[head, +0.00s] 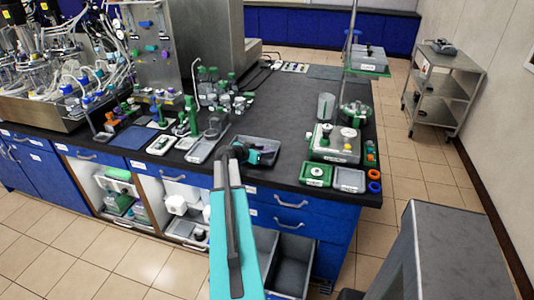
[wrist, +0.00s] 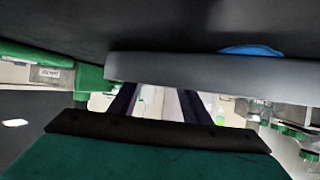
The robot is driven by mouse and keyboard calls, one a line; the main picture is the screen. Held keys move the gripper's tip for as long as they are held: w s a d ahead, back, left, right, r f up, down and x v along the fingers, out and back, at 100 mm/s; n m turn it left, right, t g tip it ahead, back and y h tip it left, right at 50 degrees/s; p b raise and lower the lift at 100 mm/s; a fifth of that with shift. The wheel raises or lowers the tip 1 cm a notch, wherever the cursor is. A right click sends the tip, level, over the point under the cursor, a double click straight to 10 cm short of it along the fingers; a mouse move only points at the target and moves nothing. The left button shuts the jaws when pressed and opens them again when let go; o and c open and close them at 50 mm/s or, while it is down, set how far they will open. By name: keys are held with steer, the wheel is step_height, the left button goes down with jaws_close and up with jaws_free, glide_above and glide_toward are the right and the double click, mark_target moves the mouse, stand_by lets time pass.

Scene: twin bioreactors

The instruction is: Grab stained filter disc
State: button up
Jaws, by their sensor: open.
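I cannot make out the stained filter disc for certain in either view. In the head view my gripper (head: 267,153) is at a grey tray (head: 272,141) on the front edge of the bench, and its fingertips are too small to see clearly. In the wrist view the two dark fingers of my gripper (wrist: 158,88) stand apart, with nothing visible between them but bright background. A grey bar-like edge (wrist: 210,72) crosses just beyond the fingertips. A blue rounded piece (wrist: 250,50) shows above that edge; I cannot tell what it is.
A green tray (head: 316,174) and another grey tray (head: 349,180) lie to the right, beside orange and blue rings (head: 375,187). A green-based device (head: 334,143) stands behind them. Green fittings and bottles crowd the left. The middle of the dark benchtop (head: 290,100) is clear.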

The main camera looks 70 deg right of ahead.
stand_by(0.3)
steer(key=c, duration=0.7)
steer(key=shift+r, duration=0.15)
steer(key=shift+r+b, duration=0.8)
steer(key=shift+r, duration=0.55)
steer(key=s+a+b, duration=0.1)
steer(key=s+a, duration=0.1)
steer(key=s, duration=0.2)
steer(key=s+a+r+b, duration=0.1)
steer(key=s+a+b, duration=0.1)
steer(key=s, duration=0.3)
steer(key=s+a+r+b, duration=0.1)
steer(key=s+a, duration=0.2)
steer(key=s, duration=0.2)
steer(key=shift+a+b, duration=0.3)
steer(key=shift+a, duration=0.1)
